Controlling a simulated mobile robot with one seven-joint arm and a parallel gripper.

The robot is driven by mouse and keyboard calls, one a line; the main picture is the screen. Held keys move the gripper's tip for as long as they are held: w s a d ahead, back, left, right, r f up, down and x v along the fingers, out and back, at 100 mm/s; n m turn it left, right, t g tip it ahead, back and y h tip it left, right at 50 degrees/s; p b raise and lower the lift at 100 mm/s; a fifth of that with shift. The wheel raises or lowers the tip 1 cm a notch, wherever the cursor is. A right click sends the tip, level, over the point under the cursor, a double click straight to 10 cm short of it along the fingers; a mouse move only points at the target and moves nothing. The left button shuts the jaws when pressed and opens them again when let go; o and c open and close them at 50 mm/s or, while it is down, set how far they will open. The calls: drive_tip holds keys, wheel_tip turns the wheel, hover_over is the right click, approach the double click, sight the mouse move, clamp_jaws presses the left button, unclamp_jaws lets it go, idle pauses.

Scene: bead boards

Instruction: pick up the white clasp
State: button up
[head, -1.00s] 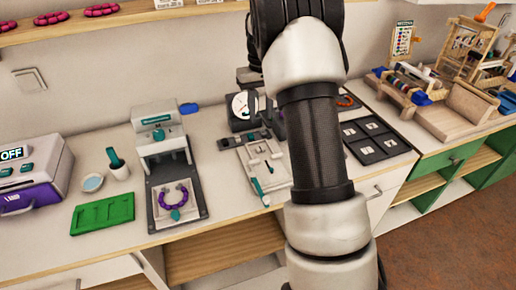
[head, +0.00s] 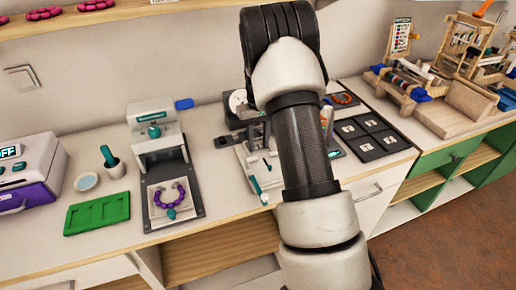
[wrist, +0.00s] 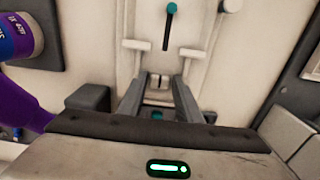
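In the wrist view, my gripper (wrist: 160,85) points down at a pale board with slots and a teal-knobbed slider. Its two grey fingers stand apart. A small whitish piece (wrist: 158,82) shows between the fingertips; it may be the white clasp, but it is too small to be sure. I cannot tell whether the fingers touch it. In the head view my arm hides most of the gripper and the piece. The pale board (head: 249,165) shows there left of my arm.
A press with a purple bead bracelet (head: 181,192) stands to the left, with a green tray (head: 97,213) beyond it. A black compartment tray (head: 378,137) lies to the right. In the wrist view a purple bottle (wrist: 18,38) is at upper left.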

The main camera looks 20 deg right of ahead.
sight(258, 146)
drive_tip(key=c, duration=0.7)
drive_tip(key=shift+r, duration=0.1)
wheel_tip(258, 146, up, 10)
drive_tip(key=shift+p, duration=0.75)
